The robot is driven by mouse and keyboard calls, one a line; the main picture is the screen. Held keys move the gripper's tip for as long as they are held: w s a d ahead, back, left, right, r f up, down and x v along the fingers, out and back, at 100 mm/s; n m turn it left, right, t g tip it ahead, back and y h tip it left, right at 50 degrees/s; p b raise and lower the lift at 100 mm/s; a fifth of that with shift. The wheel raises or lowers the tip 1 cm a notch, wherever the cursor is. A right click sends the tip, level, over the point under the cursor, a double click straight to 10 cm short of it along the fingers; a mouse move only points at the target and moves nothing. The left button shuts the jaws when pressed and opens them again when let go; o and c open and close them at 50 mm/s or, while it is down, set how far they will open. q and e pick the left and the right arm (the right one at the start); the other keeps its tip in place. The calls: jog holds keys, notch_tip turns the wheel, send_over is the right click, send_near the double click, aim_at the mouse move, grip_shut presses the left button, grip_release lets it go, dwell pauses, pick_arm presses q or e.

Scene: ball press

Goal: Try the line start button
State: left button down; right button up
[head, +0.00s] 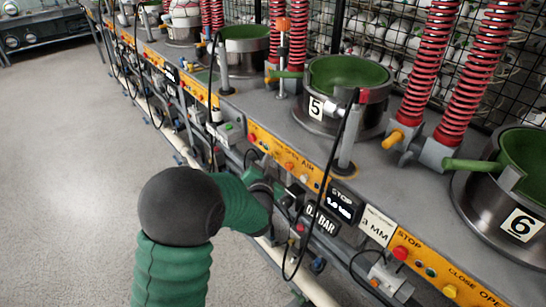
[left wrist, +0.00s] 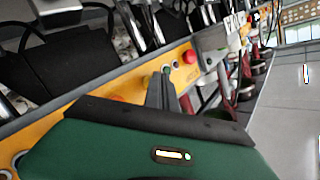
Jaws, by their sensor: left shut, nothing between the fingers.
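An orange control strip (head: 285,160) with small coloured buttons runs along the front edge of the press line. I cannot tell which button is the line start. My left arm comes in from the lower left, and its gripper (head: 290,196) is just in front of and below the strip, partly hidden by the arm. In the left wrist view the shut, empty fingers (left wrist: 166,78) point at the strip. A small pale button (left wrist: 167,69) shows right at their tips; I cannot tell whether they touch. A red button (left wrist: 190,57) is to its right. My right gripper is not in view.
Steel press pots marked 5 (head: 345,85) and 6 (head: 510,200) stand on the grey bench with red springs (head: 425,65) between. A black cable (head: 325,190) hangs beside my gripper. Another red button (head: 401,253) is at lower right. Floor at left is clear.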

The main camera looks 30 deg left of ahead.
pick_arm(q)
jog(key=shift+w+d, duration=0.1)
jog(key=shift+w, duration=0.05)
dwell(0.4)
jog(key=shift+s+a, duration=0.35)
jog(key=shift+s, duration=0.45)
jog(key=s, duration=0.1)
jog(key=s+a, duration=0.1)
jog(key=s, duration=0.1)
jog(key=s+a, duration=0.1)
jog(key=shift+s+b, duration=0.3)
jog(key=shift+s, duration=0.05)
dwell(0.4)
